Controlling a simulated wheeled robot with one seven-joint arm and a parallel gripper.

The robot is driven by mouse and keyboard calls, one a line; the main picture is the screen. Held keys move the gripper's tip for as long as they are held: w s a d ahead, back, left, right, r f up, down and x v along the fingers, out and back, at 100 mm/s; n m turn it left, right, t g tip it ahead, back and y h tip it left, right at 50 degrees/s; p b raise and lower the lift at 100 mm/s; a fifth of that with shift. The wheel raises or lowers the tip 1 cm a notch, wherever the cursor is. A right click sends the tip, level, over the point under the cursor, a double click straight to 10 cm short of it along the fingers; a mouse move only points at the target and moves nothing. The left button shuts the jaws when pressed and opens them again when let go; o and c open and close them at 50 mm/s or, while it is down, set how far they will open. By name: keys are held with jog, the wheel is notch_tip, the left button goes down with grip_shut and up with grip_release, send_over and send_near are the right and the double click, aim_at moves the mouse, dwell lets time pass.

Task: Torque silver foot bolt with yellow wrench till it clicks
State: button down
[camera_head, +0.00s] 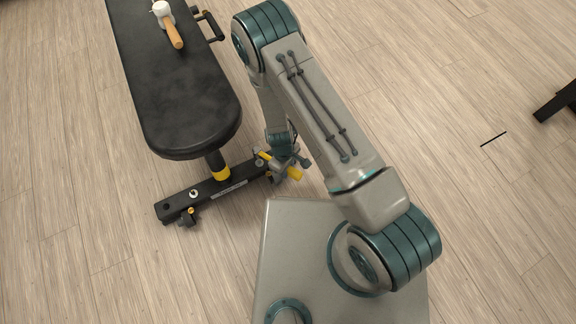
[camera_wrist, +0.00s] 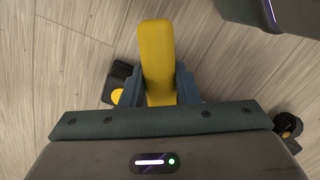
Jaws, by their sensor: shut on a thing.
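My gripper (camera_head: 286,168) is low beside the right end of the bench's black foot bar (camera_head: 228,187). It is shut on the yellow wrench (camera_head: 294,174); in the wrist view the yellow handle (camera_wrist: 157,50) stands between both fingers (camera_wrist: 160,88). A silver bolt (camera_head: 193,193) shows on top of the foot bar towards its left end. Another small silver bolt head (camera_head: 259,163) seems to show near the right end, beside the gripper. The wrench's working end is hidden, so I cannot tell whether it is on a bolt.
The black padded bench (camera_head: 180,90) stands to the left of my arm. A mallet with a white head and wooden handle (camera_head: 173,32) lies on it. A dark foot part with a yellow spot (camera_wrist: 117,88) lies close to the fingers. The wooden floor at right is mostly clear.

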jog(key=shift+f+b, duration=0.7)
jog(key=shift+f, duration=0.55)
jog(key=shift+d+f, duration=0.1)
jog(key=shift+f, duration=0.1)
jog(key=shift+f+b, duration=1.15)
jog(key=shift+f, duration=0.4)
jog(key=c, duration=2)
grip_release()
grip_shut()
